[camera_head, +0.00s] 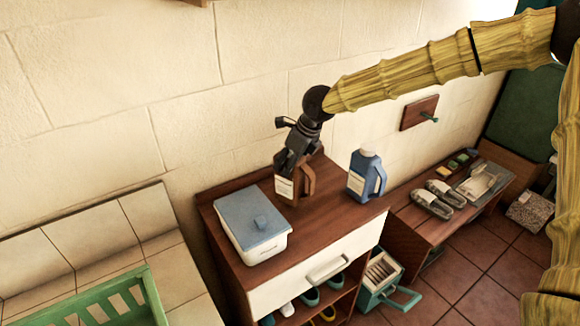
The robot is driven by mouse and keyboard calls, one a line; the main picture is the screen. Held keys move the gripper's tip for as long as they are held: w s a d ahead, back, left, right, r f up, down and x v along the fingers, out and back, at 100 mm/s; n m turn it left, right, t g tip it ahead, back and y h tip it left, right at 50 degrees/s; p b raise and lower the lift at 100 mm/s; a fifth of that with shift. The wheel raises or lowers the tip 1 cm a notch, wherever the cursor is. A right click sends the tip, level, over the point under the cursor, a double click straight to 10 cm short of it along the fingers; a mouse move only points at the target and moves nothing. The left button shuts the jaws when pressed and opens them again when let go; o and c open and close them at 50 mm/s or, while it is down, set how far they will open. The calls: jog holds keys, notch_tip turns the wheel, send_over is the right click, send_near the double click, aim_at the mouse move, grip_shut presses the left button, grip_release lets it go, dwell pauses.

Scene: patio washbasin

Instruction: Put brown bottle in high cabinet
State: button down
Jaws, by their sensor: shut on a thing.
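The brown bottle (286,190), a jug with a pale label and a side handle, is at the back of the wooden cabinet top. My gripper (288,165) points down and is shut on its upper part, hiding its cap. I cannot tell whether its base touches the cabinet top. A brown wooden edge (198,2) shows high on the wall at the top of the picture; it may belong to the high cabinet, but the rest is out of view.
A white box with a blue lid (255,222) stands left of the bottle, and a blue jug (364,178) stands to its right. A white drawer (315,270) is below. A low bench (405,210) with sandals is at right; a green crate (100,305) is at lower left.

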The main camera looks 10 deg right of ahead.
notch_tip(320, 180, down, 2)
jog(key=shift+w+f, duration=0.1)
jog(key=shift+f, duration=0.1)
jog(key=c, duration=0.6)
grip_release()
jog(key=shift+o, duration=0.2)
